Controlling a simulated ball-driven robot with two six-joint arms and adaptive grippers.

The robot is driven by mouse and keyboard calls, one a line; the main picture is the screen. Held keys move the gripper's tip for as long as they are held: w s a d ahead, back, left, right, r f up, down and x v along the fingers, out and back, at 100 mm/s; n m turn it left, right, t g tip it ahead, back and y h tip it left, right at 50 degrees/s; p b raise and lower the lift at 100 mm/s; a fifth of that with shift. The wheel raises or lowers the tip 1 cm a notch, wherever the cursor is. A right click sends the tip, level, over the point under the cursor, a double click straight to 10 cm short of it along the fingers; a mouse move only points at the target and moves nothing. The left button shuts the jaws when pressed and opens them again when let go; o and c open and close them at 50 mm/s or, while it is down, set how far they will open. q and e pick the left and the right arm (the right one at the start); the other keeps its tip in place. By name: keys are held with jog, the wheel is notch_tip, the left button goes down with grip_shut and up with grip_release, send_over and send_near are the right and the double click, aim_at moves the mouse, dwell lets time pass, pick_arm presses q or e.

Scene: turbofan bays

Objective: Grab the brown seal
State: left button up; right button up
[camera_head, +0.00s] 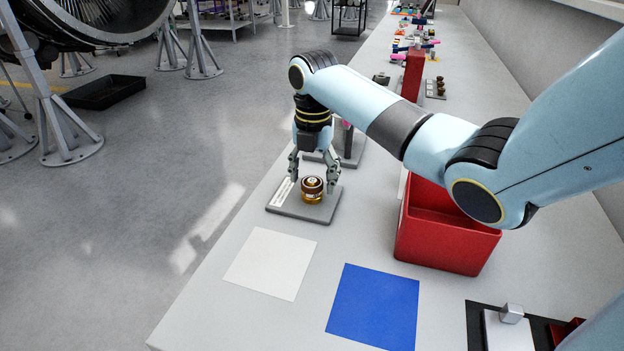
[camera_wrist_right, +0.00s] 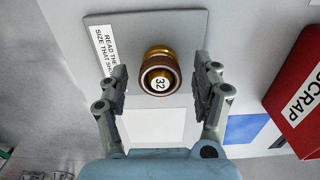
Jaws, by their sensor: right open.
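The brown seal (camera_head: 312,184) is a brown ring sitting on a brass-coloured piece on a grey plate (camera_head: 328,210). In the right wrist view the brown seal (camera_wrist_right: 172,70) surrounds a white face marked 32, with the brass piece (camera_wrist_right: 158,50) partly behind it. My right gripper (camera_head: 314,184) is open, pointing down over the plate, with its fingers on either side of the seal. In the right wrist view the open fingers of my right gripper (camera_wrist_right: 160,85) flank the seal with a gap on each side. My left gripper is not in view.
A red bin (camera_head: 445,258), labelled SCRAP in the wrist view, stands right of the plate. A white sheet (camera_head: 270,263) and a blue sheet (camera_head: 374,307) lie in front. A printed label (camera_wrist_right: 104,50) is on the plate. Several small items lie farther back on the table.

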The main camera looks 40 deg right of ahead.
jog(key=shift+c, duration=0.5)
jog(key=c, duration=0.9)
